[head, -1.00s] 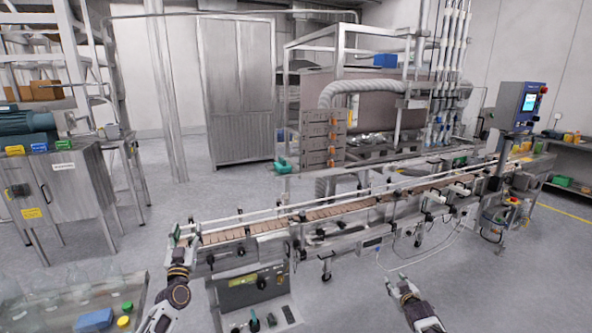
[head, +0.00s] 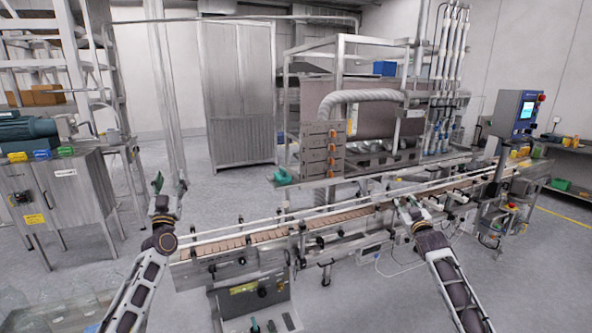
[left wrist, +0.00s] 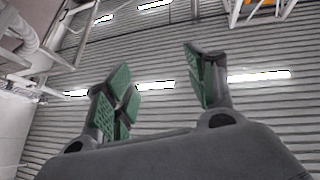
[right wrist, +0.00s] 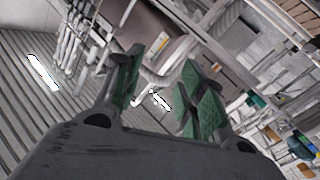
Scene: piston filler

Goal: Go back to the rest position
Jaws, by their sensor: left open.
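My left gripper (head: 168,190) is raised at the left end of the conveyor (head: 250,238), with its fingers pointing up. In the left wrist view, its green-padded fingers (left wrist: 160,88) are spread, with nothing between them and the ceiling behind. My right gripper (head: 408,208) is at the front side of the conveyor, right of the middle, and overlaps it in the picture. Whether it touches the conveyor cannot be told. In the right wrist view, its green-padded fingers (right wrist: 160,92) are apart and empty.
The conveyor runs across in front of me to a control screen (head: 526,110) at the right. A grey cabinet (head: 60,190) stands at the left. Clear bottles show faintly at the lower left (head: 60,300).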

